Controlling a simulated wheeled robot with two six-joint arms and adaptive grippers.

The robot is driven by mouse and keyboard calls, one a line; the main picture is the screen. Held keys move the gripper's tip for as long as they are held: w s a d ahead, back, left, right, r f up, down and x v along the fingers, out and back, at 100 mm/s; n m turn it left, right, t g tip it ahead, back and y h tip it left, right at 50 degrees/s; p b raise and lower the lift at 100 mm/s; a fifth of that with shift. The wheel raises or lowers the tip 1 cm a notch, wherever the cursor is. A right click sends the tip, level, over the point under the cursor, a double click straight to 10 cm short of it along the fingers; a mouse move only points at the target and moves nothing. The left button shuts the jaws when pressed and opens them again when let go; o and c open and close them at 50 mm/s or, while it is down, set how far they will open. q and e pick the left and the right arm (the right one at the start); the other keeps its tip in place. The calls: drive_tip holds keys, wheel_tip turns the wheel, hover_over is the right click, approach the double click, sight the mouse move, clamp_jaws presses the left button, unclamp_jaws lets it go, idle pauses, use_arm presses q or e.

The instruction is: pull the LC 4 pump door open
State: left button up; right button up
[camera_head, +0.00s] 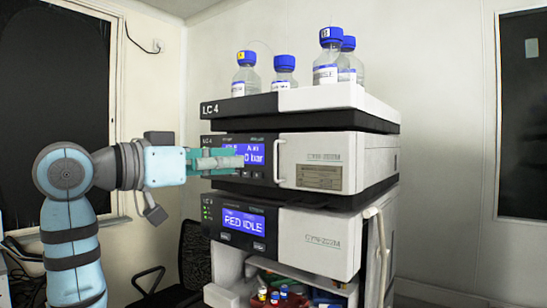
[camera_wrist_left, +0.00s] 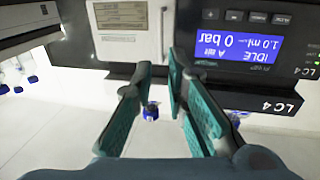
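The LC 4 pump (camera_head: 237,140) is the middle unit of the stack, with a lit blue display at its left. Its pale door (camera_head: 322,149) appears shut, with a vertical bar handle (camera_head: 279,160) at the door's left edge. My left gripper (camera_head: 238,160) is in front of the display, left of the handle, and hides part of the screen. In the left wrist view, which is upside down, its teal fingers (camera_wrist_left: 157,75) are apart with nothing between them. The handle (camera_wrist_left: 166,32) shows just beyond the fingertips, roughly in line with the gap. My right gripper is not in view.
A tray (camera_head: 320,98) with several blue-capped bottles tops the stack. A lower unit (camera_head: 320,241) reading "RED IDLE" sits below the pump, with an open compartment of vials (camera_head: 283,292) beneath. A dark chair (camera_head: 190,265) stands to the left.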

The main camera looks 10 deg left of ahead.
sight(276, 159)
use_arm(q)
drive_tip(key=p+x, duration=0.3)
drive_tip(key=x, duration=0.8)
drive_tip(key=shift+w+d+r, duration=0.15)
drive_tip(key=shift+w+d, duration=0.05)
drive_tip(key=shift+w, duration=0.1)
drive_tip(key=shift+a, duration=0.1)
drive_tip(key=shift+w, duration=0.15)
clamp_jaws()
